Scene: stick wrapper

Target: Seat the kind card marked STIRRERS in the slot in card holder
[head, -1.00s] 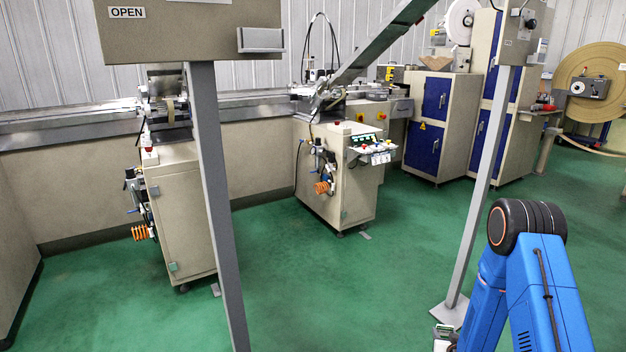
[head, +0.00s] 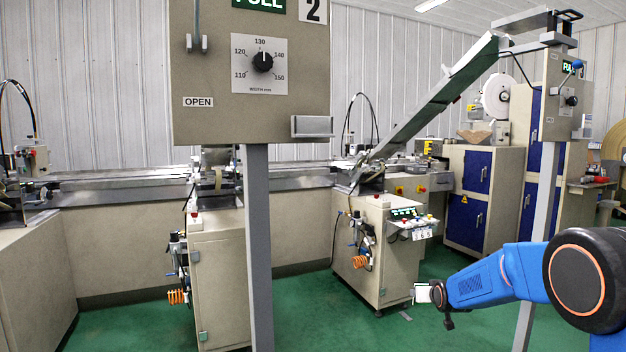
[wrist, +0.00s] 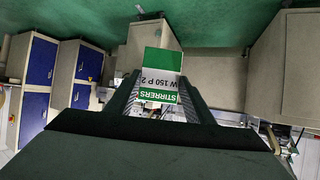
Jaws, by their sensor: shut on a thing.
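The STIRRERS card (wrist: 160,78) is green and white, with its lettering upside down in the wrist view. My gripper (wrist: 159,88) is shut on it, one dark finger at each side edge. In the head view my gripper (head: 428,294) is low at the right, with the card (head: 421,294) a small pale patch at its tip. A grey metal holder (head: 312,126), which looks like the card holder, sits at the lower right corner of the beige panel. The card is well apart from it, lower and to the right. The holder's slot opening cannot be made out.
The beige panel (head: 251,100) with a dial and an OPEN label stands on a grey post (head: 258,250). A second post (head: 537,210) stands close to my arm. Machine cabinets (head: 385,245) line the back. Green floor (head: 330,325) lies open between the posts.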

